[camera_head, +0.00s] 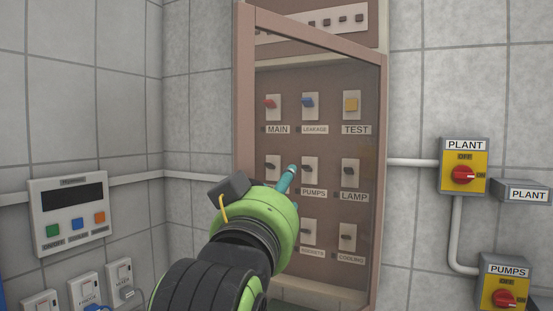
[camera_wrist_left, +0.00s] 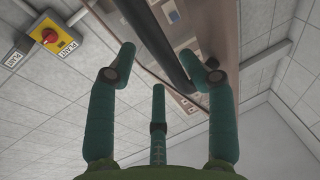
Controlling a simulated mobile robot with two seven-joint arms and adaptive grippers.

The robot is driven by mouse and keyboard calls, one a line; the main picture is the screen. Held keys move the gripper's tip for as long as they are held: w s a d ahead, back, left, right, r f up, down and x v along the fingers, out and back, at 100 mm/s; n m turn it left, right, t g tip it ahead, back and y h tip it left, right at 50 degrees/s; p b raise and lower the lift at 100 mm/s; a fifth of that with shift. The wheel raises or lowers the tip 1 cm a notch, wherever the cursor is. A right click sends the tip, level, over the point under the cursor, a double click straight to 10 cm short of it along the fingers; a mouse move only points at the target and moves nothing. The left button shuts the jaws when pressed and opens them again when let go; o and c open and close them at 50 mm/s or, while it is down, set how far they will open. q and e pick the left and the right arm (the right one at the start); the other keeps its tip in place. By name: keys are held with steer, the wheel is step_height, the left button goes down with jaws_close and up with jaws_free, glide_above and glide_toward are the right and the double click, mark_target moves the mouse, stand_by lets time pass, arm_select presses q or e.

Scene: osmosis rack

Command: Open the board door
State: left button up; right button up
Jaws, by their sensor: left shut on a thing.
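The board door (camera_head: 245,150) has a brown frame with a see-through pane and stands in front of the wall board. Its left edge looks swung out towards me, and its right edge lies along the board's right side. My left gripper (camera_head: 287,180) is at the door's front, with one teal finger showing past the green wrist. In the left wrist view my left gripper (camera_wrist_left: 168,68) has its teal fingers around a dark bar (camera_wrist_left: 158,45), apparently the door's handle. The exact contact is hard to see. My right gripper is in neither view.
Labelled switches (camera_head: 308,104) show through the pane. A yellow PLANT switch (camera_head: 463,168) and a PUMPS switch (camera_head: 503,290) are on the right wall with grey conduit. A white control box (camera_head: 70,218) with coloured buttons is on the left wall.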

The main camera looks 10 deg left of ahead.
arm_select(q)
steer(key=s+d+f+b, duration=0.2)
steer(key=s+d+f, duration=0.1)
steer(key=s+d, duration=0.2)
steer(key=shift+v, duration=0.95)
steer(key=shift+d+r, duration=0.1)
steer(key=shift+r, duration=0.1)
steer(key=shift+c, duration=0.4)
